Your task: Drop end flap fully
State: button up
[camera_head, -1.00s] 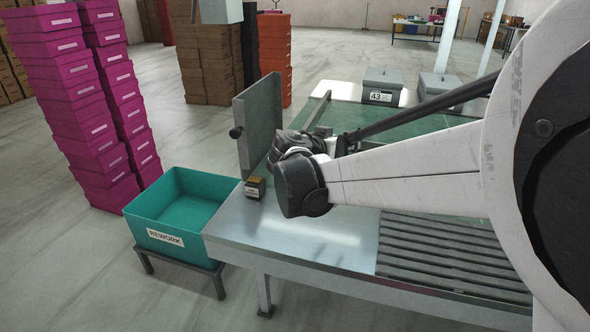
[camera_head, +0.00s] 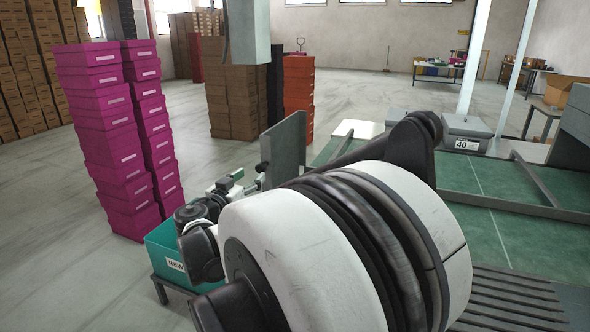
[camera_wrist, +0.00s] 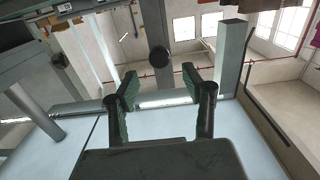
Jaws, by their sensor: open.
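The end flap (camera_head: 285,150) is a flat grey panel standing upright at the left end of the table in the head view. A dark round knob (camera_head: 262,167) sticks out from its left side. My gripper (camera_head: 243,182) is just left of the flap near the knob, partly hidden by my arm. In the wrist view my gripper (camera_wrist: 160,88) is open, with green finger pads apart and nothing between them. A dark round knob (camera_wrist: 159,57) shows beyond and between the fingertips, apparently not touched. The flap's lower edge is hidden by my arm.
The teal rework bin (camera_head: 163,250) stands low at the left, partly behind my arm. Magenta box stacks (camera_head: 108,140) rise behind it. A grey container labelled 40 (camera_head: 467,133) sits at the table's far side. The green mat (camera_head: 500,240) is partly bare.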

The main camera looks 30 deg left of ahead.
jog(key=w, duration=0.4)
jog(key=w+a+b, duration=0.1)
jog(key=w, duration=0.2)
jog(key=shift+a, duration=0.1)
grip_shut()
